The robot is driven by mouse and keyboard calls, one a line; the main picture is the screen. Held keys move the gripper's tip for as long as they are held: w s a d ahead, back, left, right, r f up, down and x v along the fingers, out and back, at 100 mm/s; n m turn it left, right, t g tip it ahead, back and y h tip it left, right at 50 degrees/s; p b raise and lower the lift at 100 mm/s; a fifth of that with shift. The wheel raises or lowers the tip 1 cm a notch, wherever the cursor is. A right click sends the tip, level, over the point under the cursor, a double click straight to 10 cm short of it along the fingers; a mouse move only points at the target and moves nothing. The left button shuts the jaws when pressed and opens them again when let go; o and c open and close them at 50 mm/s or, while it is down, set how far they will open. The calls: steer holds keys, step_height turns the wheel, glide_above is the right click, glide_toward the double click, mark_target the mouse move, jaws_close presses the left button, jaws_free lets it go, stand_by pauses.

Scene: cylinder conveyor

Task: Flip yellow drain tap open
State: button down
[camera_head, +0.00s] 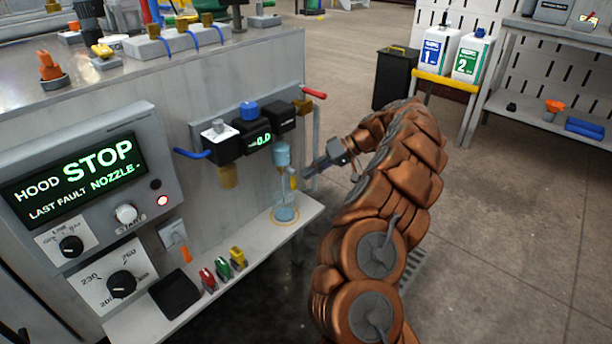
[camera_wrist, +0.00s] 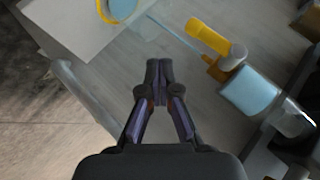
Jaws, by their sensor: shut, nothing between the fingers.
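The yellow drain tap (camera_head: 293,183) hangs just below a light-blue clear filter bowl (camera_head: 282,156) on the machine's side. In the wrist view the yellow lever (camera_wrist: 208,37) sticks out from a brass fitting beside the bowl (camera_wrist: 250,91). My gripper (camera_head: 309,172) is to the right of the tap in the head view. In the wrist view my gripper (camera_wrist: 159,66) is shut and empty, with its tips apart from the lever, which lies above and right of them. A clear cup (camera_head: 285,212) stands below the tap; a thin bluish line runs between fitting and cup.
A narrow shelf (camera_head: 245,256) runs under the tap and carries red, green and yellow blocks. A gauge unit (camera_head: 258,138) reading 0.0, a blue lever (camera_head: 191,153) and a red lever (camera_head: 314,94) sit nearby. The floor to the right is open.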

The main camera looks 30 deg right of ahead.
steer(key=s+d+p, duration=0.2)
steer(key=d, duration=0.7)
steer(key=shift+s+d+r+p, duration=0.3)
steer(key=shift+s+d+p, duration=0.05)
steer(key=shift+p, duration=0.05)
steer(key=shift+s+d, duration=0.1)
stand_by(0.5)
